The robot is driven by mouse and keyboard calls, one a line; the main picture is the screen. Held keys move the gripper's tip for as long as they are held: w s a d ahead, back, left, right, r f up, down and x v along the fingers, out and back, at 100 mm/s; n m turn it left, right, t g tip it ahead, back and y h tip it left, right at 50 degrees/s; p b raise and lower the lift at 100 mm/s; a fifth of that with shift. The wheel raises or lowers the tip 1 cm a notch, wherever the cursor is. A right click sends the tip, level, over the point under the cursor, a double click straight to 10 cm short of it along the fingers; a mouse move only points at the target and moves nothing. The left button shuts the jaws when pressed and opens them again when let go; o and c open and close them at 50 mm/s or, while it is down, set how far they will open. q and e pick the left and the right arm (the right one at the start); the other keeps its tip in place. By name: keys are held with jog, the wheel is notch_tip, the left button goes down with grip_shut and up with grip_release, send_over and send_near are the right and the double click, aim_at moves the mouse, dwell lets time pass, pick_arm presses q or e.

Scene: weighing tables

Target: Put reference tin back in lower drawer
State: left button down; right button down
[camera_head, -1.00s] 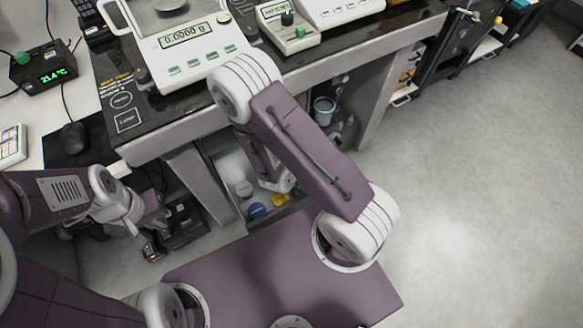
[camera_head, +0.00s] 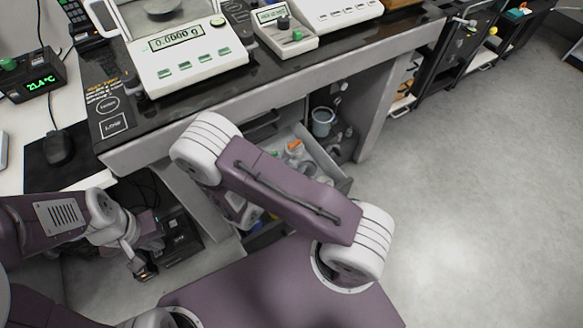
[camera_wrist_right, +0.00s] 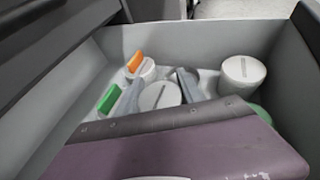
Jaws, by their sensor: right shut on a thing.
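In the right wrist view, my right gripper (camera_wrist_right: 160,92) reaches into an open grey drawer (camera_wrist_right: 200,40), its two fingers on either side of a round, white-lidded tin (camera_wrist_right: 161,97). I take this to be the reference tin. The lower part of the tin is hidden by the gripper body, so I cannot tell whether it touches the drawer floor. The drawer (camera_head: 325,163) also shows under the bench in the head view, where my right forearm covers the right gripper and the tin. My left gripper (camera_head: 146,274) hangs low at the left, its jaws too small to judge.
In the drawer are an orange-handled container (camera_wrist_right: 136,62), a green-handled one (camera_wrist_right: 109,99) and another white-lidded tin (camera_wrist_right: 243,74). The bench holds a balance (camera_head: 185,55) reading 0.0000 g. A bucket (camera_head: 322,121) stands right of the drawer. Floor on the right is clear.

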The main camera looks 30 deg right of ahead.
jog(key=shift+f+b, duration=0.3)
jog(key=shift+f, duration=0.05)
jog(key=shift+s+f, duration=0.1)
jog(key=shift+f, duration=0.1)
jog(key=c, duration=0.7)
grip_release()
jog(key=shift+f, duration=0.1)
jog(key=shift+r+p, duration=0.35)
jog(key=shift+r, duration=0.3)
jog(key=p+v, duration=0.2)
jog(key=v, duration=0.4)
jog(key=shift+a+r+p, duration=0.2)
jog(key=shift+r+p, duration=0.05)
jog(key=shift+p, duration=0.05)
jog(key=shift+s+a+r, duration=0.1)
jog(key=shift+s+a, duration=0.2)
jog(key=shift+a, duration=0.1)
